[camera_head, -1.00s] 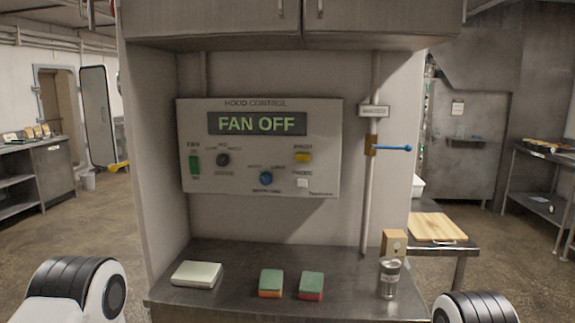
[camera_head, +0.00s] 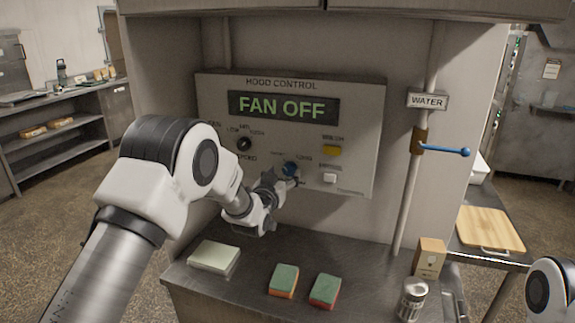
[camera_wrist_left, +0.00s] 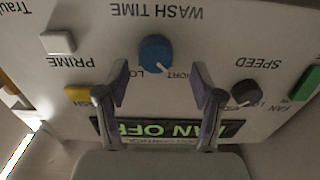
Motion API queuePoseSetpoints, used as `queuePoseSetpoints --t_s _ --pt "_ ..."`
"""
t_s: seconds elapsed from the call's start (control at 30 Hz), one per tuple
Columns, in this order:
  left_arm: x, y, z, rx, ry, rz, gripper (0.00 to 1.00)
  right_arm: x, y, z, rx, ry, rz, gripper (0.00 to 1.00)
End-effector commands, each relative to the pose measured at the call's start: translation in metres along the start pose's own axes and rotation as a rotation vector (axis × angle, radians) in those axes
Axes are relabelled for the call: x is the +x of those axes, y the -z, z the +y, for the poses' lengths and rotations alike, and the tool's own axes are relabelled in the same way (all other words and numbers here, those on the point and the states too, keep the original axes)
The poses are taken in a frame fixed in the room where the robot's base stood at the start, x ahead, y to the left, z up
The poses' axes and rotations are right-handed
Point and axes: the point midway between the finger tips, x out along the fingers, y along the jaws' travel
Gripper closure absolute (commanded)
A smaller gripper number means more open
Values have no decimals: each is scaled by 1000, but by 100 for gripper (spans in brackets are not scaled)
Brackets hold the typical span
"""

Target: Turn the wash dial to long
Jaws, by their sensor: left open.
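The blue wash dial (camera_head: 291,169) is on the lower middle of the hood control panel (camera_head: 357,112). The wash dial (camera_wrist_left: 156,54) also shows in the left wrist view, where the picture is upside down. Its white mark points between the two labels, a little toward SHORT. My left gripper (camera_head: 277,186) is at the panel, just left of and below the dial in the head view. In the left wrist view my left gripper (camera_wrist_left: 165,82) is open, with a finger to each side of the dial and visible gaps. Contact cannot be seen. My right gripper is out of view.
The black speed knob (camera_head: 244,144), yellow button (camera_head: 332,150) and white prime button (camera_head: 329,178) are near the dial. Two sponges (camera_head: 284,279) (camera_head: 325,290), a pale block (camera_head: 213,257) and a shaker (camera_head: 412,299) are on the counter below. A blue water lever (camera_head: 445,149) juts out right.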

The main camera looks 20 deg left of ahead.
Motion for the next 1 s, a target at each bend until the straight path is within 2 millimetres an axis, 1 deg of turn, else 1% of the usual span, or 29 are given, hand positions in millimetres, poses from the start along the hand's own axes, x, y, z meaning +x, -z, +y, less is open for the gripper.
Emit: queuePoseSetpoints --t_s 0.03,0.13,0.4,0.47,0.5,0.57,0.6,0.87,1.0 --pt "8 2 0 0 -1 0 33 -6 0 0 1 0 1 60" --pt "17 0 0 0 -1 0 33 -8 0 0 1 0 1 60" --pt "20 -2 0 0 0 -2 33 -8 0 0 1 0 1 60" --pt "20 -2 0 0 0 -2 54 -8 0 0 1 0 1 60" --pt "20 -2 0 0 0 -2 68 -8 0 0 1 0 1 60" --pt "20 -2 0 0 0 -2 89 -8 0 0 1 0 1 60" --pt "20 -2 0 0 0 -2 94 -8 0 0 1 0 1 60" --pt "20 -2 0 8 0 -1 94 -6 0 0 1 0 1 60" --pt "20 -3 0 38 0 -1 94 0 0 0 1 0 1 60"
